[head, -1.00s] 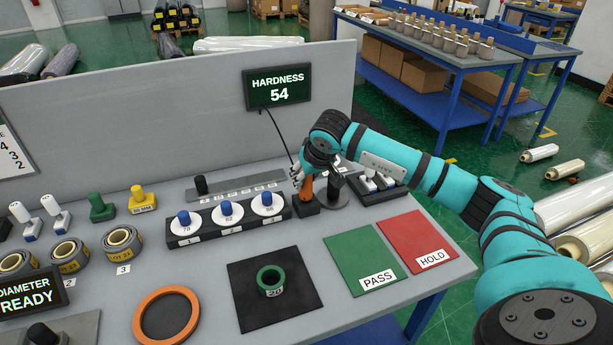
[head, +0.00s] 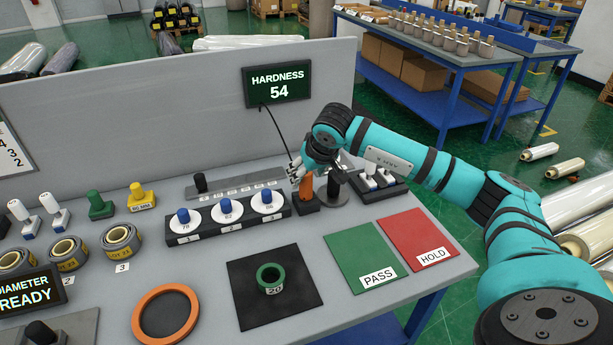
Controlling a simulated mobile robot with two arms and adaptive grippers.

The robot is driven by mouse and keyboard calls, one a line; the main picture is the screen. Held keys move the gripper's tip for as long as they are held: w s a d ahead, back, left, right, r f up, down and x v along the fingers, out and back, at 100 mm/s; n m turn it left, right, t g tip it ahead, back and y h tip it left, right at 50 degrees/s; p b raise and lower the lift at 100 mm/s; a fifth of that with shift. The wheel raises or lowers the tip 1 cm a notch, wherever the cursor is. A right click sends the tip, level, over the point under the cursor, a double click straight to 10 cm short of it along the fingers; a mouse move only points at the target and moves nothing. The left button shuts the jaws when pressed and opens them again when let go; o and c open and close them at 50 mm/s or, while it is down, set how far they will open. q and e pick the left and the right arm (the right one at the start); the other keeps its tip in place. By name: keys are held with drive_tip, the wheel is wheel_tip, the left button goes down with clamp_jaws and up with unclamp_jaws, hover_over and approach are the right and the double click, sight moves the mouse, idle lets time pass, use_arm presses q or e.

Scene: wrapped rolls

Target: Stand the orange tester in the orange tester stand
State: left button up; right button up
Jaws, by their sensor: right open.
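The orange tester (head: 306,187) stands upright in its dark stand (head: 306,207) near the back of the grey table, below the hardness display. A black cable runs from the display down to the tester's top. My right gripper (head: 296,173) is beside the tester's upper part, at its left in the picture. It is open. The fingers are small here and partly overlap the tester's top, so any contact is hard to tell. My left gripper is not in view.
A block with several blue-knobbed discs (head: 228,220) lies left of the stand. A dark round post base (head: 334,200) and a tray of white-and-black pieces (head: 378,186) are close on the right. Green PASS (head: 360,245) and red HOLD (head: 417,235) mats lie in front. The hardness display (head: 277,85) hangs behind.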

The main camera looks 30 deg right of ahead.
drive_tip(key=v, duration=1)
